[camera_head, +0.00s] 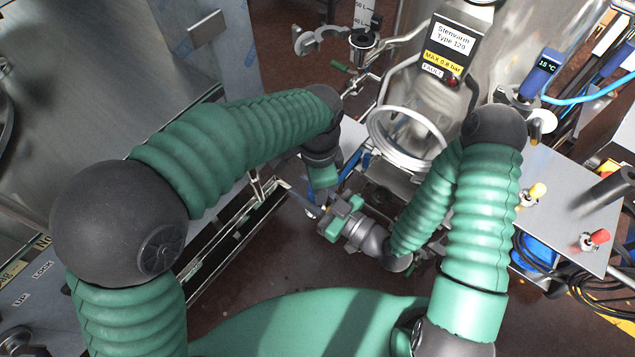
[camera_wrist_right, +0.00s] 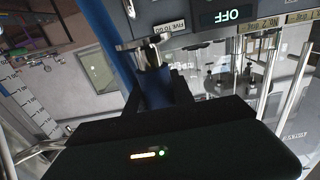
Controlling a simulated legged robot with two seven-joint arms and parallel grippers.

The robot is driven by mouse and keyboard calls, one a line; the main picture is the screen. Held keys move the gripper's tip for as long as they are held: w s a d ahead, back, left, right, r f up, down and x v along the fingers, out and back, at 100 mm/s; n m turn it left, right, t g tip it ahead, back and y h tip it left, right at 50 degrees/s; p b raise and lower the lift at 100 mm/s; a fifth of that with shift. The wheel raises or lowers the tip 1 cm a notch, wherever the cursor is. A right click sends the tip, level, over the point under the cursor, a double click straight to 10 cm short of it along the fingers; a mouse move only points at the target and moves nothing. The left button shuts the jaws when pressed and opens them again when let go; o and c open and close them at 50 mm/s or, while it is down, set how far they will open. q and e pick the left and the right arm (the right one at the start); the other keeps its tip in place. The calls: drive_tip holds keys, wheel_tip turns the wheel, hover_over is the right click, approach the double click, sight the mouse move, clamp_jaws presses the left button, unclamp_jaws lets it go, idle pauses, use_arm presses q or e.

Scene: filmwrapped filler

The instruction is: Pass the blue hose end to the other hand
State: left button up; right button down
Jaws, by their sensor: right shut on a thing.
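My right gripper (camera_head: 341,216) is shut on the blue hose end, low in the middle of the head view. In the right wrist view, the blue hose end (camera_wrist_right: 156,90) sits between the dark jaws, with a metal flanged fitting (camera_wrist_right: 148,52) at its tip. A longer blue stretch of hose (camera_wrist_right: 103,40) runs up beside it. In the head view, a bit of blue hose (camera_head: 351,178) shows just above the right gripper. My left gripper (camera_head: 322,184) hangs close to the right one, up and left of it. Its fingers are mostly hidden, so its opening cannot be told.
A steel side table (camera_head: 560,200) with yellow and red knobs is at right. A large steel machine top (camera_head: 85,95) fills the left. Dark floor lies between.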

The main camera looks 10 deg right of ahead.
drive_tip(key=c, duration=1)
unclamp_jaws()
drive_tip(key=shift+s+a, duration=0.15)
wheel_tip(320, 180, down, 10)
drive_tip(key=s+d+m+g+h, duration=0.1)
drive_tip(key=d+m+g+h, duration=0.1)
drive_tip(key=d+g+h, duration=0.15)
drive_tip(key=d+f+g+h, duration=0.2)
drive_tip(key=d+g+h, duration=0.15)
drive_tip(key=d, duration=0.25)
drive_tip(key=s+d+r+m+g+h, duration=0.4)
drive_tip(key=s+d+r+m, duration=0.1)
drive_tip(key=r, duration=0.7)
drive_tip(key=shift+s+m+h, duration=0.3)
drive_tip(key=shift+s+m, duration=0.2)
drive_tip(key=shift+s, duration=0.25)
